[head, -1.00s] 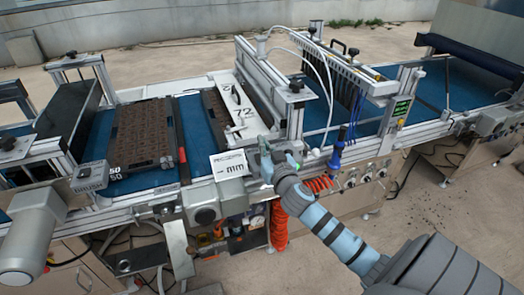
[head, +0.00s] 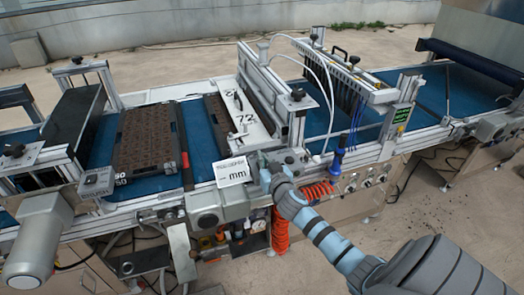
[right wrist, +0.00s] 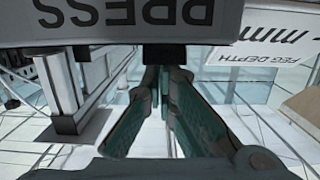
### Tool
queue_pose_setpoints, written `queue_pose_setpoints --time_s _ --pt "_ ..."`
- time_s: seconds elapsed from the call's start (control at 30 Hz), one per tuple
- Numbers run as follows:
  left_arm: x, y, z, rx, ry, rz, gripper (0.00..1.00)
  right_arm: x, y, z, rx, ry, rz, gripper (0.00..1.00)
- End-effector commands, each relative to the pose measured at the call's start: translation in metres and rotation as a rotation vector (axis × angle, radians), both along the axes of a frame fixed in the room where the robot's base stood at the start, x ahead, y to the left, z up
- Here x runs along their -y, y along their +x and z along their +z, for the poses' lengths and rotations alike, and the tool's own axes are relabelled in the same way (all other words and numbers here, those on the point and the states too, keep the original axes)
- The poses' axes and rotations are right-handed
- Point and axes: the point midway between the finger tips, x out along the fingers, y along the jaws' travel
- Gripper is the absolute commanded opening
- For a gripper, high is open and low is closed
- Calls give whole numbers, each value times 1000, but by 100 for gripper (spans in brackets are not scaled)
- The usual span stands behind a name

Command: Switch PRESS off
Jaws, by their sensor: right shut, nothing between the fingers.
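A grey box lettered PRESS (right wrist: 130,18) fills the top of the right wrist view, its lettering upside down. A small black part (right wrist: 178,54) sticks out from its lower edge; I cannot tell its switch position. My right gripper (right wrist: 164,74) is shut and empty, its teal fingertips right at this black part. I cannot tell whether they touch it. In the head view my right gripper (head: 268,170) is at the machine's front rail, just right of the white PEG DEPTH sign, and I cannot make out the PRESS lettering there. My left gripper is not in view.
The white PEG DEPTH sign (head: 232,171) stands close left of my right gripper. Dark seed trays (head: 147,145) lie on the blue belt (head: 200,150). An orange coiled hose (head: 280,228) hangs below the rail. A blue-tipped tool (head: 337,160) hangs to the right.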

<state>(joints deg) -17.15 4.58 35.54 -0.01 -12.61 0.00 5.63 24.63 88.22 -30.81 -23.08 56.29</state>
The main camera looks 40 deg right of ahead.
Motion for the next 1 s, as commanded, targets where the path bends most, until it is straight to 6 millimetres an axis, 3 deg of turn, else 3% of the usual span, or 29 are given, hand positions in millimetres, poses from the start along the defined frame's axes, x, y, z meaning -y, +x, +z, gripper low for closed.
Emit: queue_pose_setpoints --time_s 0.27,0.37,0.53,0.8,1.0 --pt "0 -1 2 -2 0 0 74 0 0 5 6 -2 1 0" --pt "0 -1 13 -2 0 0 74 -1 3 17 7 -2 3 0" --pt "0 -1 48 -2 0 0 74 -3 9 56 6 -1 11 0" --pt "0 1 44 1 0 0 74 -24 -49 73 3 -4 15 0" --pt "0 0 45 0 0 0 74 -32 -71 84 3 -3 12 0"
